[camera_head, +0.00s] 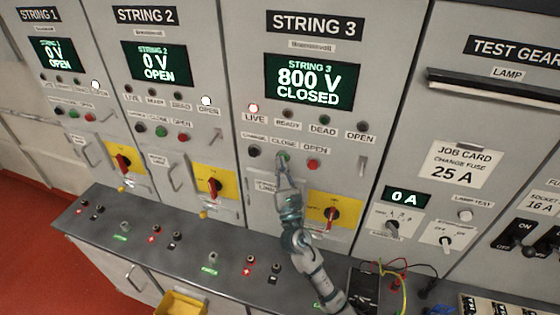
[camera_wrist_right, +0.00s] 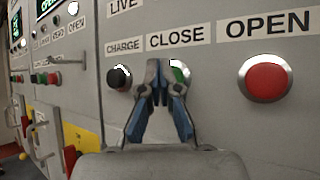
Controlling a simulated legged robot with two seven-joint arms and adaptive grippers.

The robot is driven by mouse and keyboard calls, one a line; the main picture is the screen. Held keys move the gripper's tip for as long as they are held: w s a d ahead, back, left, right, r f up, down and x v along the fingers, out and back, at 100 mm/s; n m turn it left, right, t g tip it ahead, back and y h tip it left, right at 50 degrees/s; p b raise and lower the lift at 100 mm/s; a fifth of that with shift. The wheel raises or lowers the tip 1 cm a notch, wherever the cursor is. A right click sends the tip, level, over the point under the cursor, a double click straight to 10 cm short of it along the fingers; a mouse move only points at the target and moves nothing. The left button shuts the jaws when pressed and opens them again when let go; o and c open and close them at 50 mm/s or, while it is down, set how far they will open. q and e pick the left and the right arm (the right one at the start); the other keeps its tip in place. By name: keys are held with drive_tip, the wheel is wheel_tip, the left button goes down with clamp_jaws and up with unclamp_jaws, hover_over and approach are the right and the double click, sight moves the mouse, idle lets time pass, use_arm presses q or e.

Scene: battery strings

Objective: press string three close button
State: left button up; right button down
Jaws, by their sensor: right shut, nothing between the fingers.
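The String 3 panel (camera_head: 232,128) has a display (camera_head: 309,82) reading 800 V CLOSED, and its LIVE lamp (camera_head: 253,107) is lit. My right gripper (camera_head: 283,160) is shut and empty, with its fingertips at the green CLOSE button (camera_head: 285,156). In the right wrist view the fingertips (camera_wrist_right: 161,85) cover much of the green CLOSE button (camera_wrist_right: 181,73); I cannot tell whether they touch it. The black CHARGE button (camera_wrist_right: 119,78) is to the left and the red OPEN button (camera_wrist_right: 266,78) to the right. My left gripper is not in view.
The String 1 display (camera_head: 54,55) and String 2 display (camera_head: 158,62) read 0 V OPEN. A red rotary handle (camera_head: 331,213) on a yellow plate is right of my right arm. A grey ledge (camera_head: 140,228) with terminals runs below. Test gear with cables (camera_head: 405,285) stands at right.

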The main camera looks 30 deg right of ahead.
drive_tip(key=shift+d+f, duration=0.1)
drive_tip(key=shift+f, duration=0.15)
drive_tip(key=s+a, duration=0.4)
drive_tip(key=shift+a+p, duration=0.3)
drive_tip(key=shift+p, duration=0.15)
drive_tip(key=shift+d, duration=0.1)
idle(0.6)
drive_tip(key=shift+f, duration=0.1)
